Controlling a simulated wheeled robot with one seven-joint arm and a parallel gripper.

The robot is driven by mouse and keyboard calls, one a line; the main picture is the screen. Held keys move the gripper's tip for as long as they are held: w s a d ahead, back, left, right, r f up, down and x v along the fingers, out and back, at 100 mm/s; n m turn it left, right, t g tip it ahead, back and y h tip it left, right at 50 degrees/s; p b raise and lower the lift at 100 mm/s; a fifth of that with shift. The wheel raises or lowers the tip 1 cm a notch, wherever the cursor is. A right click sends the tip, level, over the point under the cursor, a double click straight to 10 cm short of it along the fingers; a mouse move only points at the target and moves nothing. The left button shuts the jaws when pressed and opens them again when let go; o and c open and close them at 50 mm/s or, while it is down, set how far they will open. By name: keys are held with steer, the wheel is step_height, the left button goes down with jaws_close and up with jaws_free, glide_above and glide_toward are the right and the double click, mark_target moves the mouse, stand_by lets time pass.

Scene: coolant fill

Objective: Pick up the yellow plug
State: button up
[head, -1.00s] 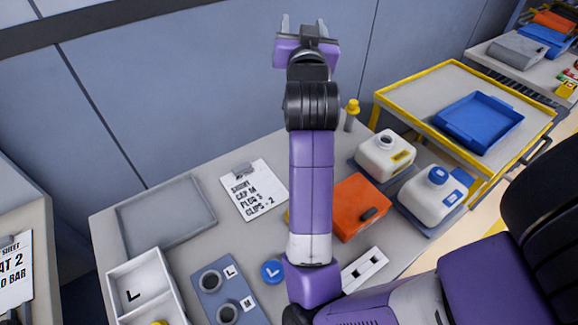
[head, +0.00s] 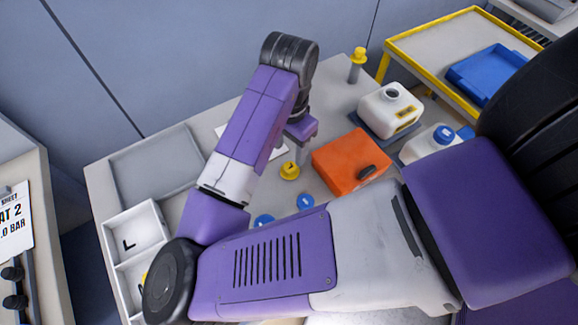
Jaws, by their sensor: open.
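A round yellow piece (head: 289,171) with a dark mark lies on the table, left of the orange box. Another yellow piece (head: 357,55) sits on top of a short grey post at the back. A bit of yellow (head: 145,279) shows in the white tray, mostly hidden by my arm. I cannot tell which of these is the plug. My gripper (head: 300,155) points down just above and right of the round yellow piece, open, with its fingers small and partly hidden. I see nothing held in it.
An orange box (head: 351,160) stands right of my gripper. Blue caps (head: 264,220) (head: 305,202) lie in front. A grey tray (head: 125,176) and white divided tray (head: 133,229) are at left.

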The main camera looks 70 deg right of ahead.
mark_target(291, 165)
steer(key=shift+s+d+f+p, duration=0.1)
steer(key=shift+f+p, duration=0.2)
steer(key=shift+f, duration=1.5)
steer(key=shift+s+f+p, duration=0.1)
steer(key=shift+f+p, duration=0.15)
steer(key=shift+f, duration=1.55)
jaws_close()
steer(key=shift+r, duration=0.1)
